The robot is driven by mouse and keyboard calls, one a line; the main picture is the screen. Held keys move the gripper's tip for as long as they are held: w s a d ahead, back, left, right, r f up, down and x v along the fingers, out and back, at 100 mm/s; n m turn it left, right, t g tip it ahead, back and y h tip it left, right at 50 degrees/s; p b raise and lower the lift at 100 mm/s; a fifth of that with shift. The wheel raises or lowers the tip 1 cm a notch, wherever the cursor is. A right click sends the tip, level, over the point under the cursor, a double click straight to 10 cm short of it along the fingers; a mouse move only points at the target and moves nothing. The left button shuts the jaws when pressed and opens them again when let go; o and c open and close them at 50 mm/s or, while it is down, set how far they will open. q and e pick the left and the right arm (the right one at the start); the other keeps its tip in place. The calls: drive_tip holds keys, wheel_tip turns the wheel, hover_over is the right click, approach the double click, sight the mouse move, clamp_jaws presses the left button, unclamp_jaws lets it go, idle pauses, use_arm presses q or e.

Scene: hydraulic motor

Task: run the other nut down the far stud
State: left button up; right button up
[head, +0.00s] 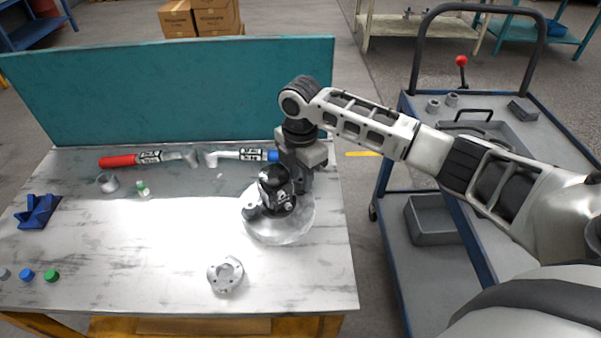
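The dark hydraulic motor (274,182) stands on a round grey plate (281,229) at the right part of the bench. My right gripper (302,182) points down at the motor's far right side, close against it in the picture. Its fingertips are partly hidden behind the motor, so I cannot tell whether they are open, shut or holding a nut. The far stud is hidden or too small to make out, and I cannot pick out either nut. My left gripper is not in view.
A red-handled tool (120,161) and a blue-handled tool (245,154) lie near the teal back panel (180,90). A flange (225,274) lies in front of the motor. A cart (560,140) stands right.

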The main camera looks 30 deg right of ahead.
drive_tip(key=n, duration=0.3)
drive_tip(key=shift+n, duration=0.4)
clamp_jaws()
drive_tip(key=m, duration=0.5)
drive_tip(key=shift+m, duration=0.4)
drive_tip(key=m, duration=0.4)
drive_tip(key=shift+f+m, duration=0.1)
drive_tip(key=shift+m, duration=0.2)
